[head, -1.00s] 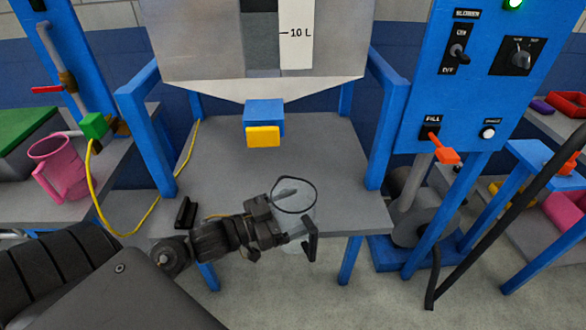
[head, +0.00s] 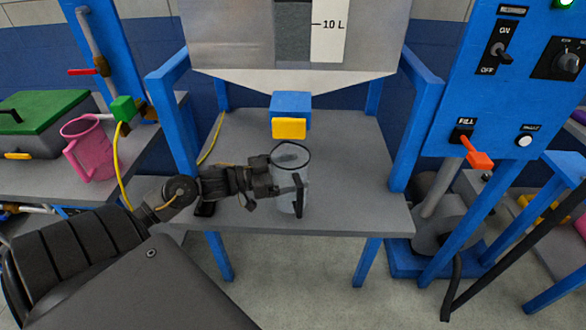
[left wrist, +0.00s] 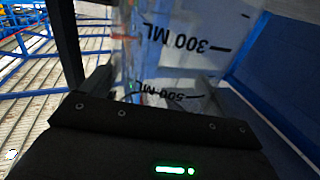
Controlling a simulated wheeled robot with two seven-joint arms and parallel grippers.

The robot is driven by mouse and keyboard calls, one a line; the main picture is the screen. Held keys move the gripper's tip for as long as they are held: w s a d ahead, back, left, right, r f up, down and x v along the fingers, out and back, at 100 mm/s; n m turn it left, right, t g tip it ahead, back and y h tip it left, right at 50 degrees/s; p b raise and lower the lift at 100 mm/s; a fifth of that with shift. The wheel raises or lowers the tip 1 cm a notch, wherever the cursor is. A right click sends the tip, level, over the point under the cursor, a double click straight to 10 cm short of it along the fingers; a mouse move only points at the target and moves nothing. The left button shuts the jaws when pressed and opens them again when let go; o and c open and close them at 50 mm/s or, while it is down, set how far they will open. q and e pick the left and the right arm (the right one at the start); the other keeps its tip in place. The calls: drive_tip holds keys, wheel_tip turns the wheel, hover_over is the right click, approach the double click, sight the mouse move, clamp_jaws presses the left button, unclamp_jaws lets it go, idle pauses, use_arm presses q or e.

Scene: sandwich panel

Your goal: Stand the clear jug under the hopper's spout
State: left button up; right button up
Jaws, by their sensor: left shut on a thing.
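The clear jug (head: 289,176) is upright in my left gripper (head: 284,188), which is shut on it from the left. The jug is over the front part of the grey shelf (head: 345,195), in front of and below the hopper's spout (head: 291,104) with its yellow gate (head: 289,128). I cannot tell whether its base touches the shelf. In the left wrist view, the jug wall (left wrist: 150,55) with "300 ML" and "500 ML" marks fills the space by the gripper. My right gripper is not in view.
Blue posts (head: 172,125) and (head: 411,135) flank the shelf. A yellow hose (head: 213,140) lies along its left side. A pink jug (head: 89,148) stands on the left bench. A blue control panel (head: 525,90) with an orange-red lever (head: 480,158) stands right.

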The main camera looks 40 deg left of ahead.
sight(294, 158)
use_arm(q)
drive_tip(key=w+a, duration=0.1)
drive_tip(key=w, duration=0.1)
drive_tip(key=w+a, duration=0.1)
drive_tip(key=shift+w+a, duration=0.35)
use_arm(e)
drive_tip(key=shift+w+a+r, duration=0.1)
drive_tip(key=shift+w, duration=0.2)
use_arm(q)
wheel_tip(294, 158, down, 3)
drive_tip(key=shift+f, duration=0.3)
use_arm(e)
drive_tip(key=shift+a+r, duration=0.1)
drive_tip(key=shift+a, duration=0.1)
